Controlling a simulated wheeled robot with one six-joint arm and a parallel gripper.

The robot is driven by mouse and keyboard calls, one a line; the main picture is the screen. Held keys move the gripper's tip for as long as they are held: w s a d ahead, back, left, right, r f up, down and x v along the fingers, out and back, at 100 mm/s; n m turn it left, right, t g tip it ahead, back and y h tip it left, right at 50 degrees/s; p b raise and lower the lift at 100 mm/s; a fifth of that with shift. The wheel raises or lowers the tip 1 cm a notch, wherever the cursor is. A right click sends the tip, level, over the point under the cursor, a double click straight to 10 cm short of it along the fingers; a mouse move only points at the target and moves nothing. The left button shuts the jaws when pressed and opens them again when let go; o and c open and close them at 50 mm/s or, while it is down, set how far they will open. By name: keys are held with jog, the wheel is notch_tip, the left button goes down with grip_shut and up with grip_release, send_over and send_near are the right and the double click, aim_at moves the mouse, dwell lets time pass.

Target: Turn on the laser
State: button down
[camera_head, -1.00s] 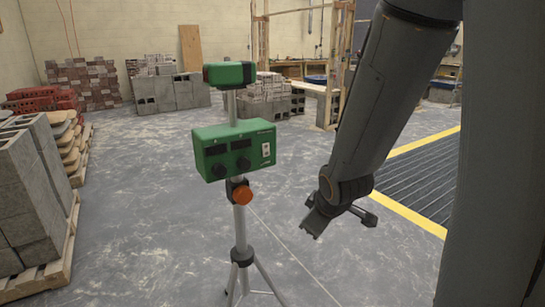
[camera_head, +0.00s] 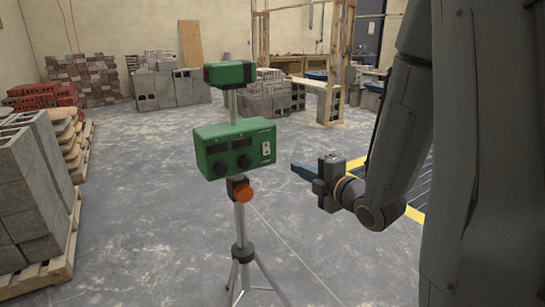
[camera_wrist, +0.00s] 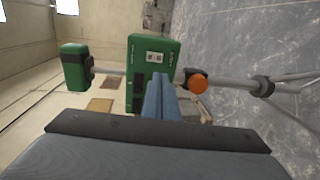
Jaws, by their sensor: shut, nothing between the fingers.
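The laser is a green control box (camera_head: 236,148) on a tripod, with two dark knobs, dark display windows and a white switch plate (camera_head: 266,148) at the right of its front. A smaller green head (camera_head: 229,73) sits on the pole above it, and an orange knob (camera_head: 242,193) is below it. My gripper (camera_head: 296,168) is shut and empty, to the right of the box and apart from it, pointing left. In the wrist view the box (camera_wrist: 143,55) appears turned sideways, with the switch plate (camera_wrist: 154,57) visible ahead of my gripper (camera_wrist: 159,82); the fingers cover part of the box.
Tripod legs (camera_head: 243,275) spread on the grey floor. Grey blocks on a pallet (camera_head: 30,190) stand at the left. Brick and block stacks (camera_head: 170,90) and a wooden frame (camera_head: 333,70) are farther back. The floor around the tripod is clear.

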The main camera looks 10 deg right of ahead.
aim_at(267, 153)
jog(key=p+x, duration=0.3)
jog(key=x, duration=1.1)
jog(key=shift+p, duration=0.4)
